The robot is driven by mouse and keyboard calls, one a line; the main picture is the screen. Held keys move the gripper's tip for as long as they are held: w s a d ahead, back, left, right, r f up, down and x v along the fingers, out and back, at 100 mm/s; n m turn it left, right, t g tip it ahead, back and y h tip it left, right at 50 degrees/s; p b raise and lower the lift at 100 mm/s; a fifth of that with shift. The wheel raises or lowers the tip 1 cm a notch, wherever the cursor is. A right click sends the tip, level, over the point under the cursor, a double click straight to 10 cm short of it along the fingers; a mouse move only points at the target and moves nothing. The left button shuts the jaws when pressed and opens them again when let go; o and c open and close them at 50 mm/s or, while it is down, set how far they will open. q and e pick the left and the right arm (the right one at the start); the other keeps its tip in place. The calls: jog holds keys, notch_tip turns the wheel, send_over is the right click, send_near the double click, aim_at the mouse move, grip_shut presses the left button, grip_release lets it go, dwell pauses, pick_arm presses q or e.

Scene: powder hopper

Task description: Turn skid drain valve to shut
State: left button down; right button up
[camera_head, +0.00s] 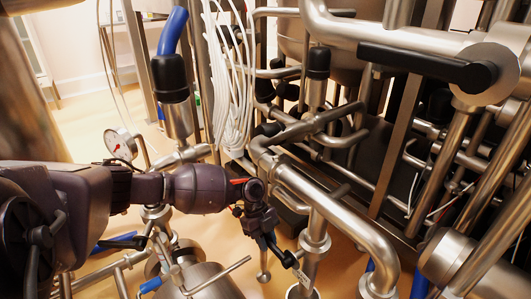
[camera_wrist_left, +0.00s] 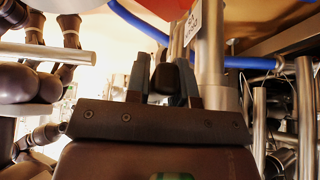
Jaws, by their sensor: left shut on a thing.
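My left arm comes in from the left of the head view, and its gripper (camera_head: 263,226) points down at the middle of the pipework. In the left wrist view the two fingers of the left gripper (camera_wrist_left: 165,85) are close together, with a black handle (camera_wrist_left: 166,76) between them. The gripper is shut on this handle. A black part also shows just below the gripper in the head view (camera_head: 284,256), beside a small white tag (camera_head: 301,276). The tag shows at the top of the wrist view (camera_wrist_left: 191,27). The valve body is mostly hidden. My right gripper is not in view.
A thick steel pipe (camera_head: 345,222) bends down just right of the gripper. White hoses (camera_head: 229,80) hang behind it. A pressure gauge (camera_head: 120,144) stands at the left, and a large black-handled valve (camera_head: 430,66) is at upper right. Pipes crowd the right side.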

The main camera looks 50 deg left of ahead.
pick_arm(q)
jog(key=shift+s+d+f, duration=0.1)
jog(key=shift+s+f, duration=0.15)
jog(key=shift+f, duration=0.25)
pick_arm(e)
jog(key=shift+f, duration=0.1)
pick_arm(q)
jog(key=c, duration=1)
grip_release()
jog(key=shift+w, duration=0.1)
jog(key=shift+r, duration=0.1)
jog(key=shift+w+a+r, duration=0.15)
jog(key=shift+a+r, duration=0.15)
jog(key=shift+r, duration=0.2)
jog(key=shift+p+v, duration=1.7)
jog(key=shift+v, duration=3.25)
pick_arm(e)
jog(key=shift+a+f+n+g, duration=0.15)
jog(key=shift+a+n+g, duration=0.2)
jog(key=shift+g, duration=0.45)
pick_arm(q)
jog(key=shift+f, duration=0.1)
